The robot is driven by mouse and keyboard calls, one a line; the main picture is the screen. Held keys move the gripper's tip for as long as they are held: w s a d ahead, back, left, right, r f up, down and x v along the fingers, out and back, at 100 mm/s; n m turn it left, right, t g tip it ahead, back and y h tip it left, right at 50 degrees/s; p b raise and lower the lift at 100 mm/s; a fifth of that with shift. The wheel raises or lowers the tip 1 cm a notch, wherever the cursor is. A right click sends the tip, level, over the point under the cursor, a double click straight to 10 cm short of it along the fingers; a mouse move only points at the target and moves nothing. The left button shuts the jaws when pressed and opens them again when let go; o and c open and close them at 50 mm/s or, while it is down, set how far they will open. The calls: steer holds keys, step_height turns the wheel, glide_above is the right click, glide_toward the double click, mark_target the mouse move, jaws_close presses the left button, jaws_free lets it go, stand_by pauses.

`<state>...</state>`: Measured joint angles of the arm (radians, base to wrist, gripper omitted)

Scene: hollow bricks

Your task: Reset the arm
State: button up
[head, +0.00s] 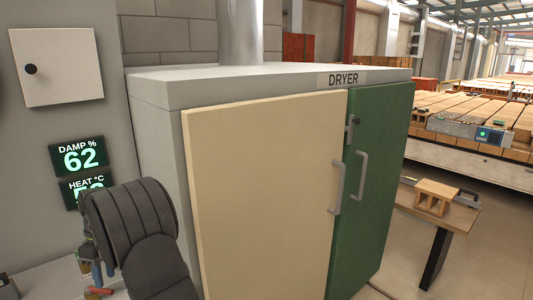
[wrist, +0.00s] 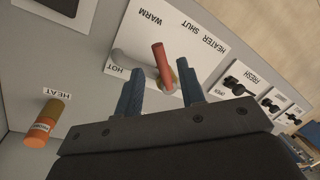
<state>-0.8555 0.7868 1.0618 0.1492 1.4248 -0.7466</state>
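My gripper (wrist: 160,92) is open, its two blue fingers apart. In the wrist view a red-handled lever (wrist: 162,62) on a white plate shows between and beyond the fingers; I cannot tell whether they touch it. The plate (wrist: 205,40) reads WARM, HOT and HEATER SHUT, upside down. In the head view my dark arm is at the lower left, bent down over a light panel, and partly hides the gripper (head: 102,271).
An orange cylinder (wrist: 42,125) labelled HEAT and several black handles (wrist: 240,85) are close by. The dryer (head: 260,83) has a cream door (head: 265,190) and a green door (head: 372,190). A display (head: 79,157) reads DAMP 62; the HEAT display (head: 84,190) is partly hidden. A hollow brick (head: 434,195) sits on a bench.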

mark_target(106, 291)
steer(key=f, duration=0.3)
steer(key=shift+s+f, duration=0.25)
steer(key=shift+s, duration=0.15)
steer(key=shift+s+m, duration=0.4)
steer(key=shift+m, duration=0.5)
steer(key=shift+o, duration=0.2)
